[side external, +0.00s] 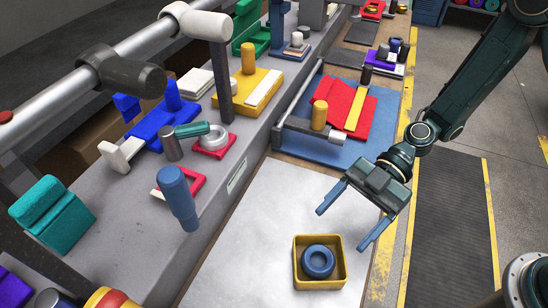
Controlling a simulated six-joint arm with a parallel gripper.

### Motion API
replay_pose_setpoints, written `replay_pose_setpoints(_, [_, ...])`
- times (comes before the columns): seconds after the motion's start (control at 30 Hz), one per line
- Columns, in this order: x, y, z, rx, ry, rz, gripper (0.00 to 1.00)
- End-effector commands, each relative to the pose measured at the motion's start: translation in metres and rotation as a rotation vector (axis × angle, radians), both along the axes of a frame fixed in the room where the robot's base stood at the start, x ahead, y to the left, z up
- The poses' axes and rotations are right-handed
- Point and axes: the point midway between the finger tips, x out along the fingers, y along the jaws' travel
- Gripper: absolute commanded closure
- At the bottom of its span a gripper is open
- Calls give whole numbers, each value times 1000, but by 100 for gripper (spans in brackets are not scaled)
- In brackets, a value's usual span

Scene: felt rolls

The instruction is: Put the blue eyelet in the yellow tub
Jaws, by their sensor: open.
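The yellow tub (299,276) is a square open container on the pale work surface at the lower middle. The blue eyelet (319,262), a ring with a dark hole, lies inside the tub. My gripper (347,229) is open and empty, above and to the upper right of the tub. Its two blue fingers are spread apart and point down to the left. I see no contact between the fingers and the eyelet or the tub.
A blue mat (300,148) with red and yellow felt pieces lies behind the pale sheet (262,215). A grey ledge (228,178) with several coloured blocks and a blue cylinder (177,195) runs along the left. The pale sheet is clear around the tub.

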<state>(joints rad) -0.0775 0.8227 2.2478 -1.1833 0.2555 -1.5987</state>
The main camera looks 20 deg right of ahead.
Motion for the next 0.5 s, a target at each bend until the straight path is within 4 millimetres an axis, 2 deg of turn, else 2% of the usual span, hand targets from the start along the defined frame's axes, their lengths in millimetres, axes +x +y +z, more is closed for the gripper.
replay_pose_setpoints(0.2, [9,-24,11,2,-2,-1,24])
replay_pose_setpoints(0.5, [13,-38,17,1,-2,1,24])
